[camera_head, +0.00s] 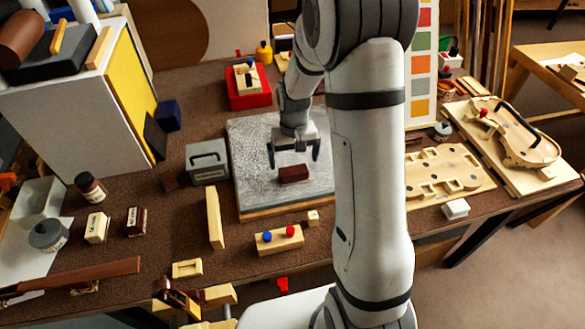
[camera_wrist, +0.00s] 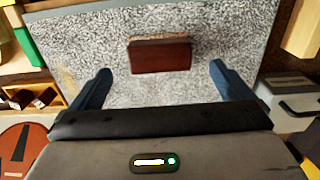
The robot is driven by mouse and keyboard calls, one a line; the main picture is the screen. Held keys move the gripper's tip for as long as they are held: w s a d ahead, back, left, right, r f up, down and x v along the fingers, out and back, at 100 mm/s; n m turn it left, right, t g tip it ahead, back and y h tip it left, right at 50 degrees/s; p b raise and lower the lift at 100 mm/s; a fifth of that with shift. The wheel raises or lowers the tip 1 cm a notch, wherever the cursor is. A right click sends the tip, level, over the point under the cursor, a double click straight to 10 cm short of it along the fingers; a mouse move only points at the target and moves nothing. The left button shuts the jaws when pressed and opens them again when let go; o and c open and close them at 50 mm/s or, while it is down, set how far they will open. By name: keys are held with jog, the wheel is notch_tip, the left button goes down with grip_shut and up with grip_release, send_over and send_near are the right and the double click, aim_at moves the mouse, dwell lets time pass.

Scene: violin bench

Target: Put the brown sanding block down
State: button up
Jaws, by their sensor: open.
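The brown sanding block (camera_head: 293,174) lies on the grey speckled slab (camera_head: 247,190) on the bench. In the wrist view the block (camera_wrist: 160,57) is dark red-brown with a lighter brown edge on its far side. My gripper (camera_head: 294,158) is above the slab, beside and just behind the block in the head view. In the wrist view my gripper (camera_wrist: 157,86) has its blue fingers spread wide, with the block between and beyond their tips. Neither finger touches the block. The right part of the slab is hidden behind my arm in the head view.
A grey box with a handle (camera_head: 207,162) stands against the slab's left side. A wooden block with blue and red knobs (camera_head: 279,239) and a small light cube (camera_head: 313,216) are in front. A red tray (camera_head: 247,98) stands behind. Bare slab surrounds the block.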

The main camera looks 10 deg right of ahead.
aim_at(294, 171)
jog(key=s+r+t, duration=0.1)
jog(key=s+r, duration=1)
jog(key=r, duration=0.5)
jog(key=s+r+t, duration=0.1)
jog(key=s+r, duration=0.1)
jog(key=s, duration=0.8)
jog(key=shift+t, duration=0.4)
jog(key=shift+s+a+r, duration=0.1)
jog(key=shift+r, duration=0.05)
